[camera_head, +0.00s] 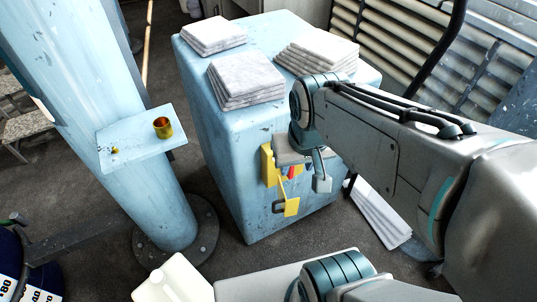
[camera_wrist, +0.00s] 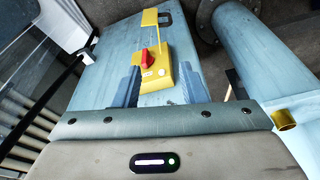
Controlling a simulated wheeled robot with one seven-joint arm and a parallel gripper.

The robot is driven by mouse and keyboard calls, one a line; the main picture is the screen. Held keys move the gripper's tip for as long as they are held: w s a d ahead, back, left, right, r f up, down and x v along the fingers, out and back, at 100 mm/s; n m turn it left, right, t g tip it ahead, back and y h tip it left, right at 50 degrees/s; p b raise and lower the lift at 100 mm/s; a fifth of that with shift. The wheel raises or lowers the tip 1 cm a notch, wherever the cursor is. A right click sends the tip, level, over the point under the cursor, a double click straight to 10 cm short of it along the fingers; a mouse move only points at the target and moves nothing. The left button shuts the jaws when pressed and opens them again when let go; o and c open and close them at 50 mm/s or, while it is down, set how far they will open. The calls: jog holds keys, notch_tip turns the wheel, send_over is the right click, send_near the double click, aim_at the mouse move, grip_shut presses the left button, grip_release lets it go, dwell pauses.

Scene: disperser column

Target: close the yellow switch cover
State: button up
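The yellow switch box (camera_head: 268,166) is on the side of the pale blue cabinet, with a red switch (camera_head: 291,172) on its face. Its yellow cover (camera_head: 291,207) hangs open below the box. In the wrist view the box (camera_wrist: 158,72), red switch (camera_wrist: 147,58) and open cover (camera_wrist: 150,17) all show, the cover beyond the switch. My gripper (camera_head: 305,168) is in front of the box and hides part of it. In the wrist view its two fingers (camera_wrist: 160,76) are apart on either side of the box, with nothing held; contact with the box cannot be told.
The blue cabinet (camera_head: 222,130) bears stacks of grey slabs (camera_head: 245,78). A blue column (camera_head: 95,90) with a small shelf (camera_head: 115,150) and a brass cup (camera_head: 162,128) stands to the left. Leaning sheets (camera_head: 378,215) lie right of the cabinet. A pale container (camera_head: 172,283) is at the front.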

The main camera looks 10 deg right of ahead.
jog(key=shift+s+d, duration=0.1)
jog(key=shift+s, duration=0.15)
